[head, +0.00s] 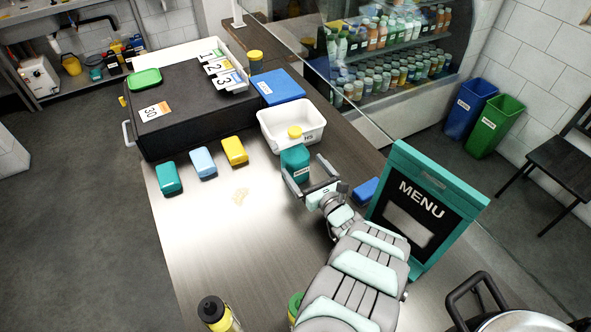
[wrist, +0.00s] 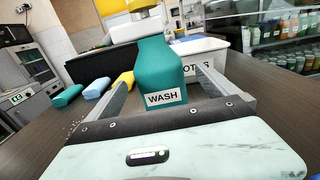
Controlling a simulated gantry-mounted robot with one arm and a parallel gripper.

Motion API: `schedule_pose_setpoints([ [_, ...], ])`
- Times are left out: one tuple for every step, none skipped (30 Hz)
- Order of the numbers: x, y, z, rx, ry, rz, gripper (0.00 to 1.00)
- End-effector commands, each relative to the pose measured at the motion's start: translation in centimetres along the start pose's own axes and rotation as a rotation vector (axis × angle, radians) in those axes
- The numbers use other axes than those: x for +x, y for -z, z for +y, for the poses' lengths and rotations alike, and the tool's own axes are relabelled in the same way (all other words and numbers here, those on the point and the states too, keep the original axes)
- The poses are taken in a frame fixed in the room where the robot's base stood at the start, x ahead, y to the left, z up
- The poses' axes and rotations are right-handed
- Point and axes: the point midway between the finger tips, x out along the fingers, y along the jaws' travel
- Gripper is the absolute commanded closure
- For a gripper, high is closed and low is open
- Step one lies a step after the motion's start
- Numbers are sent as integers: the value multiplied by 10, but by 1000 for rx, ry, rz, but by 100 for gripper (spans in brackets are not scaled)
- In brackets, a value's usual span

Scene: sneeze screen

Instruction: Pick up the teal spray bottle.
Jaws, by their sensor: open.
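The teal spray bottle (head: 295,158) stands upright on the counter, in front of the white bin. In the wrist view the bottle (wrist: 160,65) faces me with a white "WASH" label on its front. My gripper (head: 305,169) is open, its fingers reaching forward on either side of the bottle. In the wrist view my gripper (wrist: 164,82) has a visible gap to the right of the bottle and a narrower one to the left.
The white bin (head: 272,124) is close behind the bottle. Teal (head: 168,177), light blue (head: 203,162) and yellow (head: 234,150) blocks lie to the left. A menu board (head: 425,205) and a blue block (head: 367,190) are to the right. The front-left counter is mostly clear.

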Motion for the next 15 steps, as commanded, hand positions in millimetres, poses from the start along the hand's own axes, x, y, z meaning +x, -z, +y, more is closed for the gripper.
schedule_pose_setpoints([
  [6,4,0,-1,-1,-2,2],
  [10,3,0,-1,-2,-2,2],
  [17,3,1,-2,-4,-2,2],
  [20,3,1,-2,-4,-2,2],
  [24,3,0,-2,-3,-1,2],
  [28,2,0,-1,-3,-1,2],
  [31,2,1,-1,-3,-1,2],
  [33,1,1,-1,-3,0,2],
  [35,1,0,0,-2,0,2],
  [36,0,0,0,-1,-1,2],
  [37,0,0,-1,-1,-1,2],
  [39,0,0,-1,-1,-1,2],
  [41,0,0,-2,-2,-1,2],
  [44,0,1,-2,-3,-1,2],
  [48,0,2,-2,-5,-2,2],
])
